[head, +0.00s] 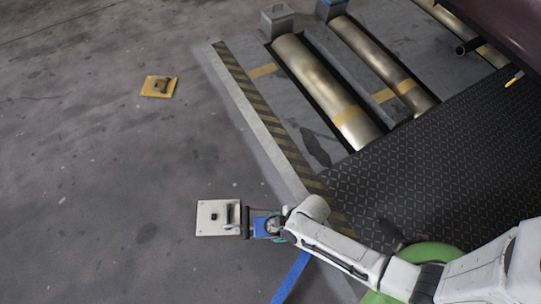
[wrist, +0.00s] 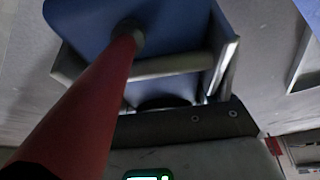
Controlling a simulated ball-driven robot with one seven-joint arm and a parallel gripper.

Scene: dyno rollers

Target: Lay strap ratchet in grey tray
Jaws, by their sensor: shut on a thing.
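My gripper (head: 262,226) is near the bottom middle of the head view, beside a pale square plate. It is shut on what looks like the strap ratchet, a blue piece with grey metal sides (wrist: 170,22) in the wrist view. The jaws' contact is hard to make out. A red bar (wrist: 85,100) crosses the wrist view up to the blue piece; I cannot tell what it belongs to.
A blue box (head: 331,8) stands right of the grey tray. Metal rollers (head: 325,90) lie beyond a striped edge (head: 262,115). The pale plate (head: 212,217) has a dark knob. A yellow plate (head: 159,87) lies upper left. Open floor stretches left.

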